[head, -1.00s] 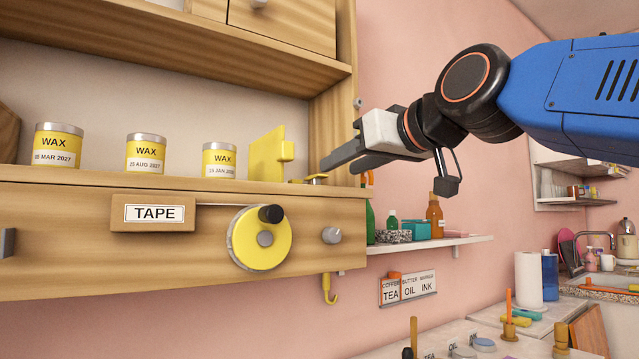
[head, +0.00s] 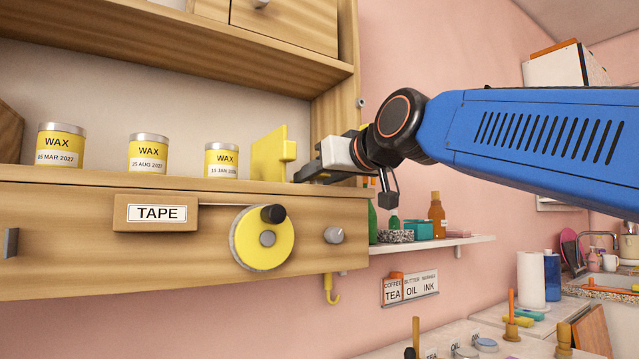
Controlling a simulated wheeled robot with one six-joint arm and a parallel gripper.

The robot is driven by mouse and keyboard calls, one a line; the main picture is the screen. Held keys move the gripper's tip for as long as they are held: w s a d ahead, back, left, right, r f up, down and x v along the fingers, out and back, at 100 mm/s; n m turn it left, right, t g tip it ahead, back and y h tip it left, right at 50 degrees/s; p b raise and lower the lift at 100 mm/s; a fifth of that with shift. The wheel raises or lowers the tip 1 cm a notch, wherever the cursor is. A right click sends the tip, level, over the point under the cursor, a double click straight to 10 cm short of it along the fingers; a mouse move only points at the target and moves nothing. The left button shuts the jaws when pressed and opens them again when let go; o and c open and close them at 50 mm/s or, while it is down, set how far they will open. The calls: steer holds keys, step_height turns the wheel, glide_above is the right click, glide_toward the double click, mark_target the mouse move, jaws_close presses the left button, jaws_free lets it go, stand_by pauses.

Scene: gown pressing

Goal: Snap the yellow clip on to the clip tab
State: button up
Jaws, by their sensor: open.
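A yellow upright plate (head: 266,157) stands on the shelf to the right of the wax tins, with a small yellow block (head: 290,150) sticking out of its right side. I cannot tell whether this block is the clip tab. My gripper (head: 303,174) is open, low over the right end of the shelf, its fingers pointing left and their tips just right of the plate. The small yellow piece that lay there, perhaps the yellow clip, is hidden behind my gripper. I cannot tell whether it is between the fingers.
Several wax tins (head: 148,153) stand on the shelf (head: 110,183) left of the plate. A yellow tape roll (head: 262,238), a knob (head: 333,235) and a yellow hook (head: 330,289) are below. The shelf's wooden side post (head: 333,110) rises close behind my gripper.

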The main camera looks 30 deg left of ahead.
jaws_close()
steer(key=shift+r, duration=0.1)
steer(key=shift+s+d+r, duration=0.1)
steer(key=shift+d+r, duration=0.05)
steer(key=shift+r, duration=3.3)
steer(key=f+v, duration=0.3)
steer(key=v, duration=1.6)
steer(key=shift+s+d, duration=0.2)
steer(key=shift+d, duration=0.2)
